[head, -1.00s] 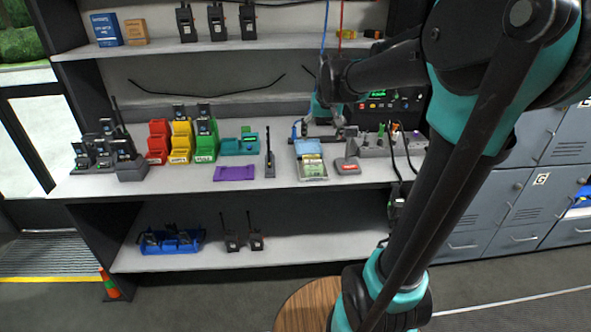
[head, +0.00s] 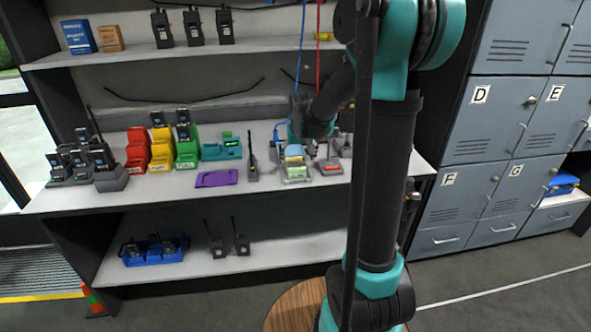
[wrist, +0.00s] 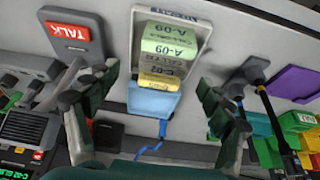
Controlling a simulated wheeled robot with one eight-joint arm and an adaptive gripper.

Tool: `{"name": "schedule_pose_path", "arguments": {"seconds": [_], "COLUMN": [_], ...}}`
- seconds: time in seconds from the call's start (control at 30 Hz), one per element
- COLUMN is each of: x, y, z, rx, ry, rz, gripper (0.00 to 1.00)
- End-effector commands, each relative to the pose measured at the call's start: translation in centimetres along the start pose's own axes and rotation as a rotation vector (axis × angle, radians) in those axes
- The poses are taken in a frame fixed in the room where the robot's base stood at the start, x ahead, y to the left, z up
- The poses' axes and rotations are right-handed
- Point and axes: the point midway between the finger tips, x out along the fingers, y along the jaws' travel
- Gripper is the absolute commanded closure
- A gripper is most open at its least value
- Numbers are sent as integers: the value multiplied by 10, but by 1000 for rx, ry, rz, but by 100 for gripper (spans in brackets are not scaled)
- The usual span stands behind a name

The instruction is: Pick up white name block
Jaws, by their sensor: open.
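I cannot pick out a plain white name block for certain. In the wrist view a clear-rimmed tray (wrist: 203,28) holds stacked labelled blocks: green ones (wrist: 168,40) reading A-09, yellow ones (wrist: 158,80), and a light blue piece (wrist: 153,102) at the near end. A partly hidden dark-lettered label shows at its far end. In the head view the tray (head: 298,179) lies on the middle shelf. My gripper (wrist: 157,84) is open and empty, its fingers either side of the tray; it also shows in the head view (head: 308,146), partly hidden by my arm.
A grey block with a red TALK label (wrist: 70,32) lies left of the tray in the wrist view. To the right are a dark radio (wrist: 255,72) and a purple pad (wrist: 296,84). Coloured bins (head: 160,152) stand farther left in the head view. Lockers (head: 470,150) stand right.

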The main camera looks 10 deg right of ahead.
Motion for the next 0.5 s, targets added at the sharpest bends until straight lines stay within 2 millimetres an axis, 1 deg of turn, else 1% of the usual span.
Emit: {"name": "schedule_pose_path", "arguments": {"seconds": [0.13, 0.33, 0.5], "x": [12, 38, 50], "y": [-2, -4, -4], "z": [-2, -4, -4], "rx": [0, 1, 0], "ry": [0, 0, 0], "rz": [0, 0, 0], "gripper": [19, 19, 19]}}
